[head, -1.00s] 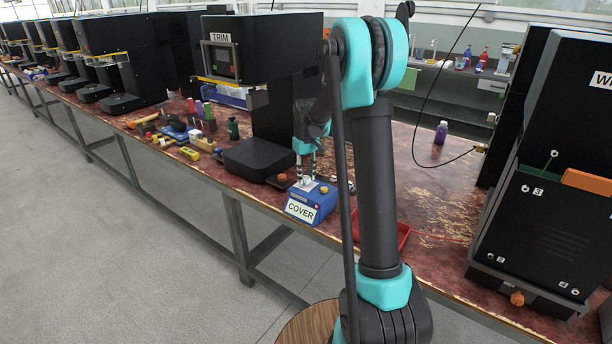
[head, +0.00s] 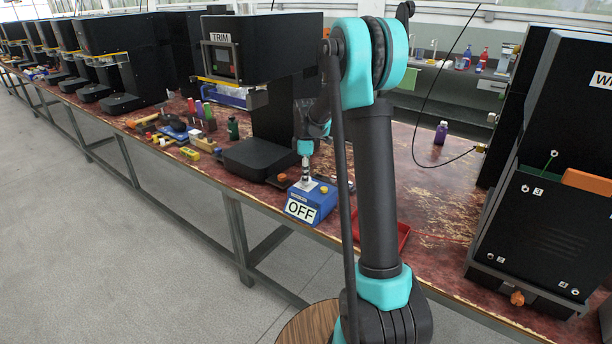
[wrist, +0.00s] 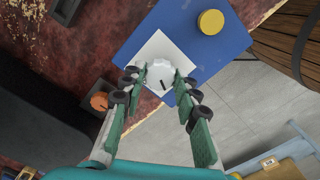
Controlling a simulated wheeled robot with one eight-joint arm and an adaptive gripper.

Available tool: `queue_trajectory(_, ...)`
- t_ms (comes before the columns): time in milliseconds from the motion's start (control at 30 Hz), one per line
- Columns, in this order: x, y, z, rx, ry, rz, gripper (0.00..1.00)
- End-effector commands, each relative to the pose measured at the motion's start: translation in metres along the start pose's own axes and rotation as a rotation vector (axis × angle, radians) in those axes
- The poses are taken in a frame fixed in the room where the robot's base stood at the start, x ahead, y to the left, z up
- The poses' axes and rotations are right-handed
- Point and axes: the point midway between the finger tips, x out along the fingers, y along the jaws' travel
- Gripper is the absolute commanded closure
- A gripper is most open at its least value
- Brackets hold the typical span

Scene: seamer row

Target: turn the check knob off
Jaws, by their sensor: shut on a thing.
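The check knob (wrist: 158,72) is a pale white knob with a dark pointer mark, on a white plate on top of a blue box (head: 322,207). In the wrist view the blue box (wrist: 165,25) also carries a yellow button (wrist: 211,22). The box's front label reads OFF in the head view. My gripper (wrist: 160,84) is shut on the knob, one green finger on each side of it. In the head view my gripper (head: 306,172) points down over the box, and the fingers hide most of the knob.
The box stands near the bench (head: 440,205) edge. A black TRIM machine (head: 262,50) stands behind and left. An orange knob (wrist: 99,101) lies beside the box. A red tray (head: 404,236) is to the right, partly behind my arm. Several small tools lie further left.

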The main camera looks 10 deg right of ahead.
Motion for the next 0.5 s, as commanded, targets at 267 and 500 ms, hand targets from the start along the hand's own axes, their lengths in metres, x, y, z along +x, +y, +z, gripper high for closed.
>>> queue_trajectory(267, -0.0003, 0.0005, 0.0000, -0.230, 0.000, 0.001, 0.98)
queue_trajectory(500, -0.0003, 0.0006, 0.0000, -0.369, 0.000, 0.001, 0.98)
